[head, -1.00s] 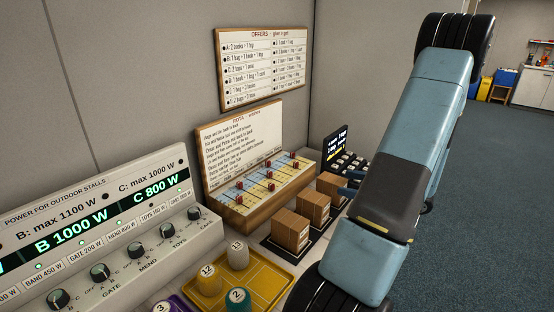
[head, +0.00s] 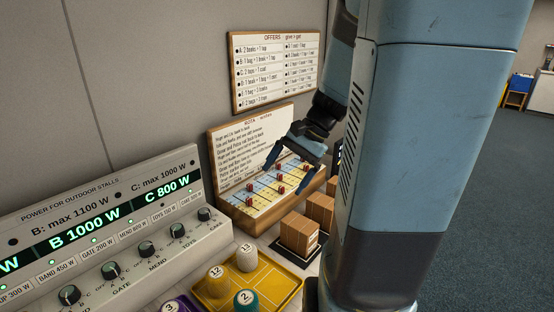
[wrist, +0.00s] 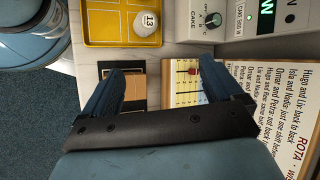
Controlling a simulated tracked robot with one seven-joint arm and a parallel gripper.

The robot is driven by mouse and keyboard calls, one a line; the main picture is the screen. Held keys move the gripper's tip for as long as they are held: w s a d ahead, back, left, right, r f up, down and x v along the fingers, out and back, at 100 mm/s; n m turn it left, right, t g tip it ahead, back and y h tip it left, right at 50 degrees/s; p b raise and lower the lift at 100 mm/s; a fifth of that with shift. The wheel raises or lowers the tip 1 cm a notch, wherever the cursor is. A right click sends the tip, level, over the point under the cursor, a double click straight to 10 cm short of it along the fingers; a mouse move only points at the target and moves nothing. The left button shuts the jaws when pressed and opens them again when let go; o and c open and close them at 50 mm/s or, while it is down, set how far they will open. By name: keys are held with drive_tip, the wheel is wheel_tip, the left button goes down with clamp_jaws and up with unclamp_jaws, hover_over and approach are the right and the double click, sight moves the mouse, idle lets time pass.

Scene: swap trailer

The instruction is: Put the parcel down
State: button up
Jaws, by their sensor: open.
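Brown cardboard parcels stand upright on dark pads on the bench. In the head view the near parcel (head: 298,235) stands in front, another parcel (head: 320,207) is behind it, and a third parcel (head: 332,186) is farther back, partly hidden by my arm. My gripper (head: 290,166) is open and empty, pointing down over the rota board, behind and above the parcels. In the wrist view my gripper (wrist: 160,75) has its fingers spread wide. A parcel (wrist: 138,88) shows below, beside the left finger and partly covered by it, with nothing held.
The rota board (head: 245,203) with red pegs is under my gripper. A yellow tray (head: 272,284) with numbered tokens lies nearer. A power panel (head: 100,245) with knobs stands at left. An offers board (head: 270,75) hangs on the wall. My arm hides the bench's right side.

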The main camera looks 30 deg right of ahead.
drive_tip(key=s+a+r+n+t+h, duration=0.4)
drive_tip(key=s+a+r+n+h, duration=0.2)
drive_tip(key=s+a+r+n, duration=0.1)
wheel_tip(320, 180, up, 2)
drive_tip(key=s+n, duration=0.1)
drive_tip(key=n, duration=0.2)
drive_tip(key=shift+s+n, duration=0.25)
drive_tip(key=shift+n, duration=0.05)
